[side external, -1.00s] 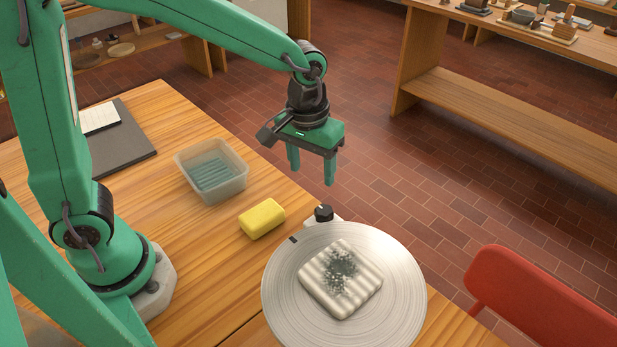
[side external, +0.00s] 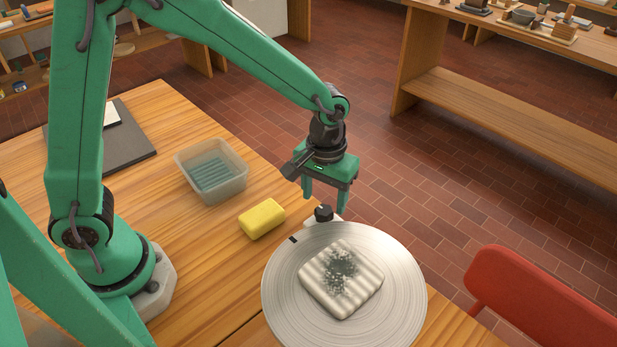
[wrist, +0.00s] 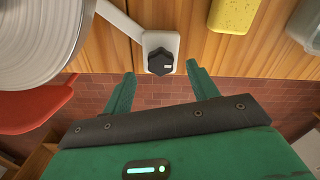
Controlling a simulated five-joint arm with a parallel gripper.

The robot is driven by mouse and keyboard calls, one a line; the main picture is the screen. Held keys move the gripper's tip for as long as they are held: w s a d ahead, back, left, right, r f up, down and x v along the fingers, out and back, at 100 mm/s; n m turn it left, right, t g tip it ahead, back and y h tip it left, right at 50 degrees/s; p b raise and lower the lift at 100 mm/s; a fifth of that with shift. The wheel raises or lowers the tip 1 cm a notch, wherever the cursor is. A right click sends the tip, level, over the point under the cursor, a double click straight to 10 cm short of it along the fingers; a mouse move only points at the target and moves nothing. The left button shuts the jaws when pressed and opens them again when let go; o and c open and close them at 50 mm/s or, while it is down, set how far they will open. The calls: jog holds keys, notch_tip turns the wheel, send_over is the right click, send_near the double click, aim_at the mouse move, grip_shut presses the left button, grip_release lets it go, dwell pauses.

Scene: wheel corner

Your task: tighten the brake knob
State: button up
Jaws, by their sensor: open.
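The brake knob (side external: 323,213) is a small black lobed knob on a pale bracket at the table edge, beside the round ribbed wheel (side external: 400,285). In the wrist view the knob (wrist: 160,61) sits just beyond my fingertips, about midway between them. My gripper (side external: 324,202) is open and empty, with its fingers pointing down close to the knob. In the wrist view my gripper (wrist: 161,68) shows its two green fingers spread apart. One finger partly overlaps the knob area in the side view, and I cannot tell whether it touches.
A ribbed pale tile (side external: 365,285) with a dark speckled patch lies on the wheel. A yellow sponge (side external: 262,219) and a clear tub (side external: 230,190) stand left of the knob. A red chair (side external: 540,305) is at the right. Open brick floor lies beyond the table edge.

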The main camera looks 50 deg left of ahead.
aim_at(323, 211)
jog(key=shift+f, duration=2.15)
jog(key=shift+c, duration=0.2)
jog(key=c, duration=1)
